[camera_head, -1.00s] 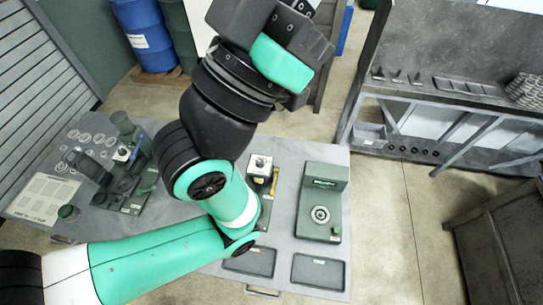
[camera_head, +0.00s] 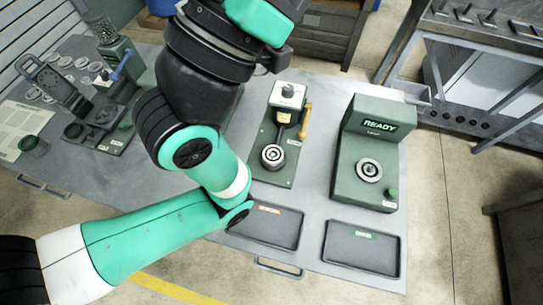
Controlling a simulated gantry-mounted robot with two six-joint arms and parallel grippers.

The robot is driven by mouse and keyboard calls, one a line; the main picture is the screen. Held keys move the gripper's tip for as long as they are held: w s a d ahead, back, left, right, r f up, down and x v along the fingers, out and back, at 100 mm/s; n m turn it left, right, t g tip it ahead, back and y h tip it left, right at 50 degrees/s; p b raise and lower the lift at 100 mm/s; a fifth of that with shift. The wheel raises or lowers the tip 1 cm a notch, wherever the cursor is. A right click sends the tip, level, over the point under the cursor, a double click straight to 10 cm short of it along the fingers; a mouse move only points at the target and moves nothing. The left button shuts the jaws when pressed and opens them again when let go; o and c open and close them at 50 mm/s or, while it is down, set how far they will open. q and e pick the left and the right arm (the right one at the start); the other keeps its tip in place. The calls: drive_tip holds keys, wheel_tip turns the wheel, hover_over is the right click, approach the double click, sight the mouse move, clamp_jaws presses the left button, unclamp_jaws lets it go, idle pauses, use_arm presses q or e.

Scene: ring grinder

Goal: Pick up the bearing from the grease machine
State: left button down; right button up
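A small green machine (camera_head: 267,178) with a white-topped knob block and a yellow lever stands mid-table. A round silver bearing-like ring (camera_head: 272,156) sits at its front; I cannot tell for sure that this is the grease machine. To its right a green machine (camera_head: 345,182) has a lit "READY" display and holds another round metal ring (camera_head: 369,170) in its face. My green, white and black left arm crosses the left and middle of the view. Its gripper does not show, and neither does my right gripper.
Two dark trays (camera_head: 262,226) (camera_head: 361,248), with an orange and a green label, lie at the table's front. Another green machine (camera_head: 108,118), with several loose rings (camera_head: 52,75), stands on the left. A grey workbench (camera_head: 470,75) stands at the back right.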

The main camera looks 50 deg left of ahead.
idle(0.3)
use_arm(q)
unclamp_jaws()
idle(0.4)
